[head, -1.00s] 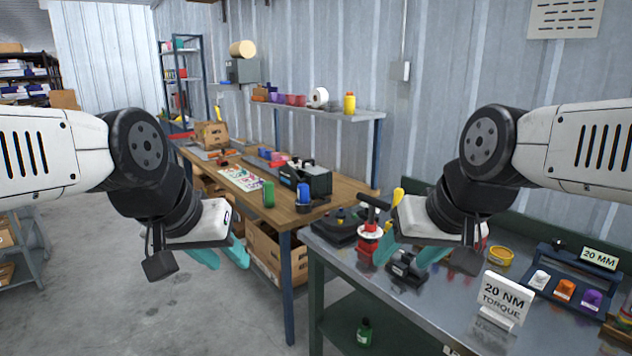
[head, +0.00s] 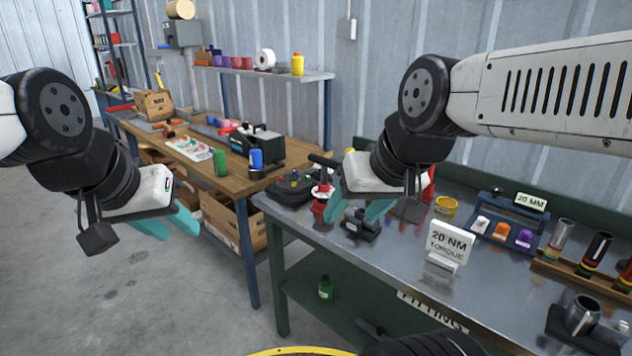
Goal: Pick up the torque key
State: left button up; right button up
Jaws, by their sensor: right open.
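I cannot single out the torque key for certain. A white sign reading "20 NM TORQUE" (head: 452,245) stands on the metal bench. My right gripper (head: 355,212) is open and empty, in front of the bench's left part, left of the sign and rack. It partly hides a red-and-black tool (head: 320,191). My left gripper (head: 168,224) is open and empty above the floor, left of the bench.
The metal bench (head: 395,262) also bears a black device (head: 359,224), a yellow ring-like container (head: 446,206) and upright metal cylinders (head: 563,232) at the right. A wooden table (head: 230,185) with boxes stands behind on the left. The bench front around the sign is clear.

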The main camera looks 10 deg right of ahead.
aim_at(325, 163)
jog(key=i+z, duration=0.25)
jog(key=i, duration=0.7)
jog(key=j, duration=0.1)
